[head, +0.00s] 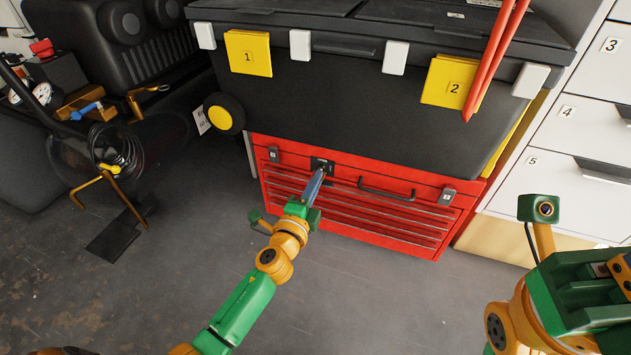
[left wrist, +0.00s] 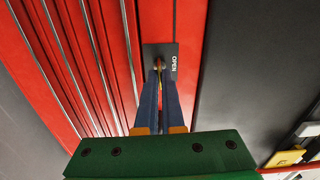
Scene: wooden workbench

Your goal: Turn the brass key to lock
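A red tool chest (head: 330,170) has a black lock plate (head: 322,166) on its upper front. The plate also shows in the left wrist view (left wrist: 158,51), with the word OPEN along its right side. My left gripper (head: 319,173) reaches to this plate. In the left wrist view its blue fingers (left wrist: 159,75) close in on the small brass key (left wrist: 158,64) at the plate. The fingers mostly hide the key, so its exact angle is hard to tell. My right arm is at the lower right of the head view, away from the chest; its fingers do not show.
A large black box (head: 340,105) with yellow tags overhangs the red chest. Red handles (head: 494,62) lean at its right. White drawers (head: 575,145) stand at the right. Brass-coloured stands and cables (head: 110,170) are at the left. The grey floor (head: 400,300) in front is clear.

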